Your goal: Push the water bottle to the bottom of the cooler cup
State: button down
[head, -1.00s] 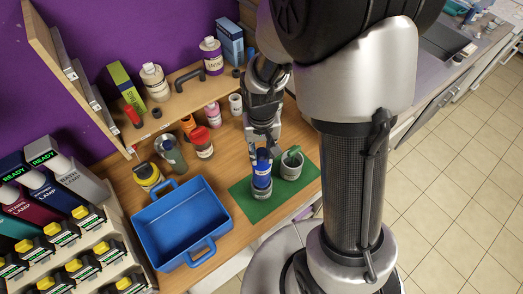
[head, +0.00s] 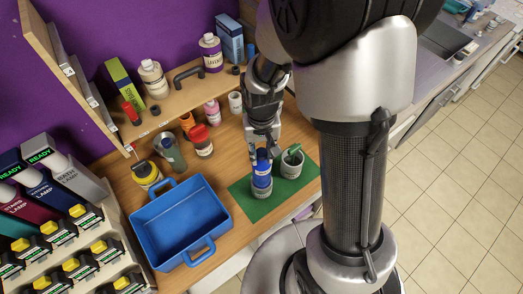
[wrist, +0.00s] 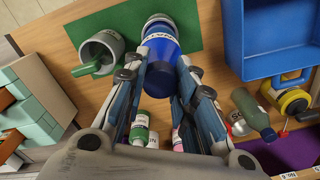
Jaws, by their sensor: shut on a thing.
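The blue water bottle (head: 262,179) stands upright in the grey cooler cup (head: 261,192) on a green mat (head: 243,200). My gripper (head: 263,153) comes down from above and is shut on the upper part of the bottle. In the wrist view, my two fingers (wrist: 160,82) lie on either side of the bottle (wrist: 159,55), with its white label facing up in the picture. The cup's rim (wrist: 158,19) shows around the bottle's far end. How deep the bottle's base sits inside the cup is hidden.
A second grey cup (head: 291,168) with a green item in it stands just right of the bottle. A blue tray (head: 215,213) lies to the left. Several bottles and jars stand behind, below a wooden shelf (head: 190,84).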

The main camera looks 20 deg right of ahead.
jog(key=shift+f+b, duration=3.35)
jog(key=shift+f, duration=0.7)
jog(key=c, duration=1.2)
grip_release()
notch_tip(320, 180, up, 11)
jog(key=shift+f, duration=0.15)
jog(key=shift+r, duration=0.7)
